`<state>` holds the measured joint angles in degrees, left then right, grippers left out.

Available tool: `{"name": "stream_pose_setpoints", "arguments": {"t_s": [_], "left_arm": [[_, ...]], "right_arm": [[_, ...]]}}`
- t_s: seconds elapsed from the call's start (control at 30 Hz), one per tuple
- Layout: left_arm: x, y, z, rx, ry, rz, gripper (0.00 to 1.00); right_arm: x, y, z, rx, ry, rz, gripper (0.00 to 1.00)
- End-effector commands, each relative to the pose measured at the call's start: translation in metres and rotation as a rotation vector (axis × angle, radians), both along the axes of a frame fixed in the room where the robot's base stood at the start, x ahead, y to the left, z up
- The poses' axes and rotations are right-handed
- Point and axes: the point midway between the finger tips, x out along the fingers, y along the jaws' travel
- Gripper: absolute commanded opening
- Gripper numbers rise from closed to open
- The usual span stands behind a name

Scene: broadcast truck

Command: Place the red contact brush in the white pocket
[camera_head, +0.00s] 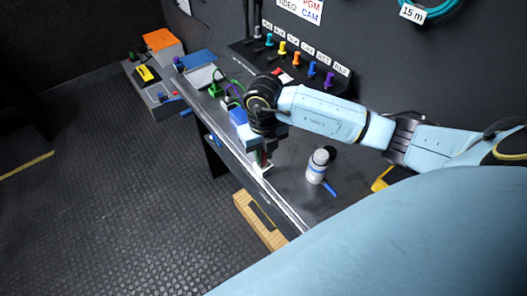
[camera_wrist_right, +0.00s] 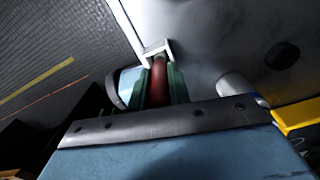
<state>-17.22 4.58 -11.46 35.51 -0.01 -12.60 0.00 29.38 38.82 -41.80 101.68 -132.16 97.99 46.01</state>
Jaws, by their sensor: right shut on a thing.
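My right gripper (camera_head: 264,160) points down over the front edge of the workbench. It is shut on the red contact brush (camera_wrist_right: 160,82), which shows between the two greenish fingers in the right wrist view. The far end of the brush is at the small white pocket (camera_wrist_right: 146,53), between its walls as seen from the wrist. I cannot tell how deep the brush sits or whether it touches the pocket's floor. In the head view the white pocket (camera_head: 262,172) shows just below the fingers, and the gripper mostly hides the brush. My left gripper is not in view.
A panel with several coloured connectors (camera_head: 295,52) is behind. A wooden step (camera_head: 260,222) lies below the bench edge.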

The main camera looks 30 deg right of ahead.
Motion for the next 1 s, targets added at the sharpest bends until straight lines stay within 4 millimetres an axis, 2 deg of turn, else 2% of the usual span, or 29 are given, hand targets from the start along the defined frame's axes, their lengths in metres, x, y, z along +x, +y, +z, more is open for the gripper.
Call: {"name": "stream_pose_setpoints", "arguments": {"t_s": [0.23, 0.27, 0.43, 0.77, 0.87, 1.0], "left_arm": [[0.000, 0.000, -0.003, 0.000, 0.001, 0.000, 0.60], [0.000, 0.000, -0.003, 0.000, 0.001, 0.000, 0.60], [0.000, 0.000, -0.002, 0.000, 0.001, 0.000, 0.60], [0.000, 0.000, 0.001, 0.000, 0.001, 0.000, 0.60], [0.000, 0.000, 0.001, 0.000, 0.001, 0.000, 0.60], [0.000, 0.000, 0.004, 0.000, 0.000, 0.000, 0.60]], "right_arm": [[0.000, 0.000, -0.003, -0.001, -0.001, 0.000, 0.00], [0.000, 0.000, -0.003, -0.001, 0.000, 0.000, 0.20], [0.000, 0.000, -0.002, 0.000, -0.001, -0.001, 0.40], [0.000, 0.000, 0.001, 0.000, -0.001, -0.001, 0.40], [0.001, -0.001, 0.012, -0.001, -0.005, -0.001, 0.40], [0.002, -0.001, 0.040, -0.001, -0.006, 0.000, 0.40]]}}
